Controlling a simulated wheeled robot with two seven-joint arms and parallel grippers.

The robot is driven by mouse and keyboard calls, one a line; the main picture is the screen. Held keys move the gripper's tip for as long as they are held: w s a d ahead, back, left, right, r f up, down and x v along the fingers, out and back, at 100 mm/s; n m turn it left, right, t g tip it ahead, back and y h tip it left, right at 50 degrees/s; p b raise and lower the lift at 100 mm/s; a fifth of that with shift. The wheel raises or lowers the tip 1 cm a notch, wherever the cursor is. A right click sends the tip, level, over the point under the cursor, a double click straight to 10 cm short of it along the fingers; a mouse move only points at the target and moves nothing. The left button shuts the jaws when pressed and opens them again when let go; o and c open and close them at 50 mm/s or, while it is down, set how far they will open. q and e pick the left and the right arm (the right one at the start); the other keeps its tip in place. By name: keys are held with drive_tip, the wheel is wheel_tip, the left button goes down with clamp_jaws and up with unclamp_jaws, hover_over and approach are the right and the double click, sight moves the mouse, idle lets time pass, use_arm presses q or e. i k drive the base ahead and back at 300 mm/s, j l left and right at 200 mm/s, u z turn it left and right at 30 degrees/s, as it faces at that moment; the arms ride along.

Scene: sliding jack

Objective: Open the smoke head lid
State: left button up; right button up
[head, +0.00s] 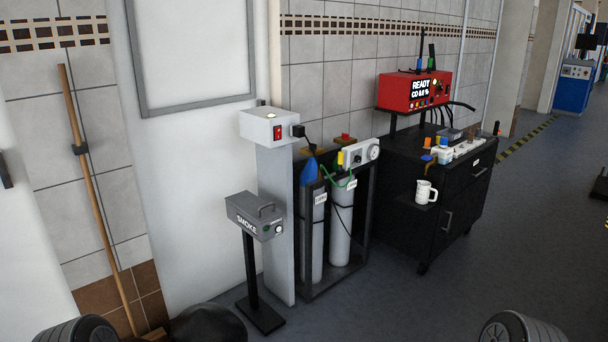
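The smoke head (243,221) is a grey box marked "SMOKE" on a black post with a flat black foot, left of centre in the head view. Its lid (250,204) is the flat grey top with a raised handle (267,210), and it looks closed. A small round dial or port shows on the box's right end. Neither of my grippers can be made out in the head view.
A white box with a red switch (268,125) stands on a pale panel (277,220) just behind. Gas cylinders (341,220) stand in a black rack to the right, beside a black cabinet (450,210). A wooden broom handle (88,180) leans left.

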sight(256, 208)
drive_tip(key=i+j+z, duration=0.1)
drive_tip(key=i+z, duration=0.3)
drive_tip(key=i, duration=1.05)
drive_tip(key=i+l+u, duration=0.1)
drive_tip(key=i+u, duration=0.3)
drive_tip(key=i+l+u, duration=0.25)
drive_tip(key=i+u, duration=0.15)
drive_tip(key=i, duration=0.2)
drive_tip(key=i+l+u, duration=0.2)
drive_tip(key=i+u, duration=0.3)
drive_tip(key=i+l+u, duration=0.25)
drive_tip(key=u, duration=0.25)
